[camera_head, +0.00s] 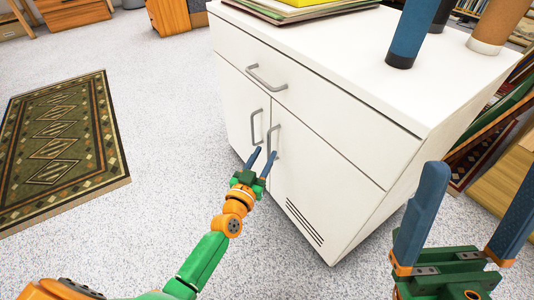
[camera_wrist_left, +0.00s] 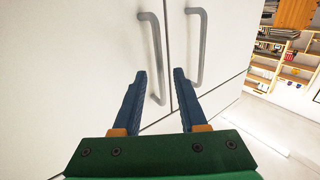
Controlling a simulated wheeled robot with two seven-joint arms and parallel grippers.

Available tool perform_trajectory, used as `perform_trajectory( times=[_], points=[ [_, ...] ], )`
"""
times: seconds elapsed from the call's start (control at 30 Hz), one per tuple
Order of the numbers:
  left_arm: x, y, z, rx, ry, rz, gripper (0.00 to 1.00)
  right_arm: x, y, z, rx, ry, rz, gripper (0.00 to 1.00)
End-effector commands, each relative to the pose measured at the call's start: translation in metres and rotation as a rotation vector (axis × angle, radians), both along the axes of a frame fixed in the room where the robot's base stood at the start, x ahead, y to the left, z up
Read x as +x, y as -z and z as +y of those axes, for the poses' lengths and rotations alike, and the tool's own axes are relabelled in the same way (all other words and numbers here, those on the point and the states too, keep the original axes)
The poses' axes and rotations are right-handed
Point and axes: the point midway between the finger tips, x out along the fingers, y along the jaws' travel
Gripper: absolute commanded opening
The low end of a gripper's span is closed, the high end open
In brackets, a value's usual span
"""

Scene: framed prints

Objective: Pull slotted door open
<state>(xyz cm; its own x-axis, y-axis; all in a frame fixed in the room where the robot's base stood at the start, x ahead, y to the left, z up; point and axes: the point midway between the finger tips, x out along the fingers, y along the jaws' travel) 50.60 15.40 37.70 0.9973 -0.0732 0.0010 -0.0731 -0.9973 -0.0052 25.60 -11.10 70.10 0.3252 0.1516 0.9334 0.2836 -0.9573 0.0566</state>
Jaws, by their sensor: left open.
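The white slotted door (camera_head: 318,180) is the right of two closed lower doors on the white cabinet, with slots near its bottom. Its grey vertical handle (camera_head: 275,141) stands beside the handle of the other door (camera_head: 235,106). My left gripper (camera_head: 263,157) is open at the lower end of the handles. In the left wrist view, its blue fingers (camera_wrist_left: 160,76) point at the cabinet front. A handle (camera_wrist_left: 155,60) appears between them, and a second handle (camera_wrist_left: 200,45) lies just right of them. Contact cannot be told. My right gripper (camera_head: 470,215) is open and empty at the lower right.
A drawer with a handle (camera_head: 266,77) sits above the doors. Blue (camera_head: 413,35) and brown (camera_head: 498,25) cylinders and a stack of books (camera_head: 295,10) stand on the cabinet top. A patterned rug (camera_head: 60,150) lies at left. The floor before the doors is clear.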

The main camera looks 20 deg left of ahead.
Motion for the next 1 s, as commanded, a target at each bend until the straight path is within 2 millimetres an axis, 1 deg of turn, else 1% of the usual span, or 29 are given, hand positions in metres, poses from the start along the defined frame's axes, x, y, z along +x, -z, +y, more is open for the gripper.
perform_trajectory(
  times=[0.03, 0.13, 0.23, 0.4, 0.43, 0.47, 0.5, 0.57, 0.6, 1.0],
  points=[
    [0.008, 0.004, 0.000, -0.001, -0.001, -0.002, 0.42, 0.000, 0.005, 0.000, 0.005, 0.000, -0.012, 1.00],
    [0.019, 0.002, -0.001, 0.000, -0.001, -0.001, 0.42, -0.001, 0.005, -0.001, 0.011, -0.002, -0.031, 1.00],
    [0.023, 0.001, -0.002, -0.001, 0.000, 0.001, 0.42, -0.001, 0.004, -0.002, 0.014, -0.003, -0.036, 1.00],
    [0.023, 0.000, -0.002, 0.000, 0.000, 0.002, 0.42, -0.001, 0.004, -0.002, 0.014, -0.003, -0.035, 1.00],
    [0.023, 0.000, -0.002, 0.000, 0.000, 0.002, 0.39, -0.001, 0.004, -0.002, 0.014, -0.003, -0.035, 1.00],
    [0.023, 0.000, -0.002, 0.000, 0.000, 0.001, 0.31, -0.001, 0.004, -0.002, 0.014, -0.003, -0.035, 1.00],
    [0.023, 0.000, -0.002, 0.000, 0.000, 0.001, 0.20, -0.001, 0.004, -0.002, 0.014, -0.003, -0.035, 1.00],
    [0.022, 0.000, -0.002, 0.000, 0.000, 0.001, 0.04, -0.001, 0.004, -0.002, 0.014, -0.003, -0.035, 1.00],
    [0.022, 0.000, -0.002, 0.000, 0.000, 0.001, 0.00, -0.001, 0.004, -0.002, 0.014, -0.003, -0.034, 1.00],
    [0.022, 0.000, -0.002, 0.001, 0.000, 0.001, 0.00, 0.000, 0.004, -0.002, 0.014, -0.002, -0.033, 1.00]
  ],
)
